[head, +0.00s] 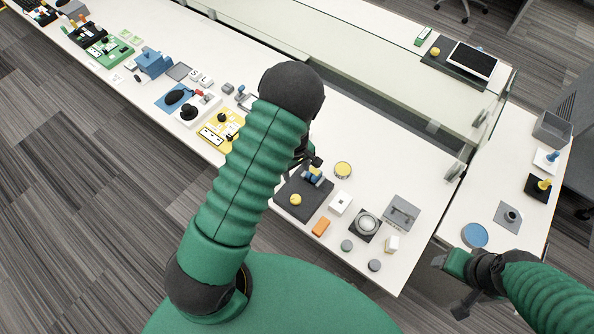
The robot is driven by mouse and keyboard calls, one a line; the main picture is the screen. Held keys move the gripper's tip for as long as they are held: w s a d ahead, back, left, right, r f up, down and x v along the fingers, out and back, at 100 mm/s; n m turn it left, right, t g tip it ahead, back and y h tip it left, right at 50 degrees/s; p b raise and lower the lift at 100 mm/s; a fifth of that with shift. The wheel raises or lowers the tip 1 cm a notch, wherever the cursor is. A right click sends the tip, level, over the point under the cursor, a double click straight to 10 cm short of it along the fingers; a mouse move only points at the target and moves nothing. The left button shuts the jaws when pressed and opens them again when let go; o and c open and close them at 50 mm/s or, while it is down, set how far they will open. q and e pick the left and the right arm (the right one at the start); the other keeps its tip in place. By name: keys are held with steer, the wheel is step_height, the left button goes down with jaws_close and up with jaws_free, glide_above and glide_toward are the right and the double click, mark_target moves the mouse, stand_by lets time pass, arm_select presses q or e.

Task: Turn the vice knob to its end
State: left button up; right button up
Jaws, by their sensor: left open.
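A small blue-and-grey device (314,179), which may be the vice, stands on a dark square mat (290,207) beside a yellow ball (296,200). I cannot make out its knob for certain. My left gripper (309,160) is open just above and behind the device. My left forearm hides much of the gripper, and I cannot tell whether its fingers touch the device. My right gripper (447,287) is off the table's right corner, away from the device, and its jaw opening is unclear.
A yellow board (216,131) lies left of my arm.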

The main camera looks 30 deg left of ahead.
arm_select(q)
step_height(320, 180, up, 3)
steer(key=shift+a+f+p, duration=0.1)
steer(key=shift+f+p, duration=0.05)
steer(key=shift+p, duration=0.75)
step_height(320, 180, up, 17)
steer(key=b, duration=0.2)
steer(key=shift+s+b, duration=0.15)
steer(key=shift+b, duration=0.15)
steer(key=shift+f, duration=0.1)
